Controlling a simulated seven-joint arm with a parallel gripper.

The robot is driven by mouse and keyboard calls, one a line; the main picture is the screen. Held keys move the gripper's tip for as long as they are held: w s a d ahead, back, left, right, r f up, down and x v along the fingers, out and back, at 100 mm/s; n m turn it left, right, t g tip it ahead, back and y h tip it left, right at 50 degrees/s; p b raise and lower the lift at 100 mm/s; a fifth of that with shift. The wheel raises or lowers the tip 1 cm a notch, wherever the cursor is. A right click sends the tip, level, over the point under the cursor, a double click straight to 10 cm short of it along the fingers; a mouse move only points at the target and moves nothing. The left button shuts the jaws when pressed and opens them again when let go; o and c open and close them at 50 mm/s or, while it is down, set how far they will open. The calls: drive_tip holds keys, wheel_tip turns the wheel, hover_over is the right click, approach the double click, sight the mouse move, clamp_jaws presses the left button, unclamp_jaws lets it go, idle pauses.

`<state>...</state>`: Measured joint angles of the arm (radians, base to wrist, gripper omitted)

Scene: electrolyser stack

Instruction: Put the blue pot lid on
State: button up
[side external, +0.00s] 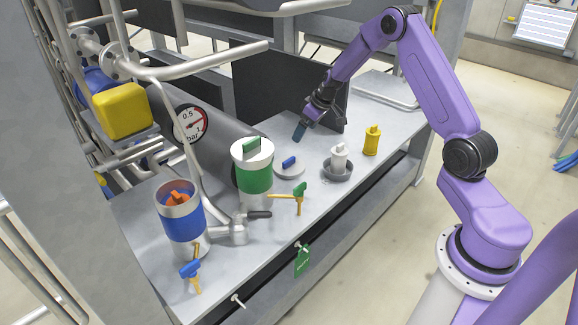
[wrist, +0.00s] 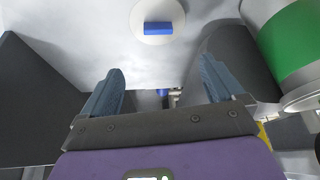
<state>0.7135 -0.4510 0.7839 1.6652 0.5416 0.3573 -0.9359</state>
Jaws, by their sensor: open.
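The blue pot lid (side external: 290,172) is a pale round disc with a blue bar handle. It lies flat on the grey bench, right of the green pot. It also shows at the top of the wrist view (wrist: 158,38). The blue pot (side external: 183,226) is a metal can with a blue band, upright at the bench's left. Its top is open and an orange object (side external: 177,198) shows inside. My gripper (side external: 299,134) is open and empty, above the bench and behind the lid. In the wrist view, its fingers (wrist: 162,82) are spread, apart from the lid.
The green pot (side external: 254,178) wears a white lid with a green handle. A white bottle (side external: 339,157) in a grey dish and a yellow bottle (side external: 371,140) stand right. A dark panel (side external: 270,88) stands behind.

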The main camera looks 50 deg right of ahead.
hover_over(290, 160)
drive_tip(key=s, duration=0.2)
wheel_tip(290, 160, down, 10)
drive_tip(key=shift+r, duration=0.1)
drive_tip(key=shift+d+x, duration=0.2)
drive_tip(key=shift+x, duration=2.35)
drive_tip(key=shift+s, duration=0.1)
drive_tip(key=shift+c, duration=0.3)
drive_tip(key=c, duration=1.3)
drive_tip(key=shift+c, duration=0.2)
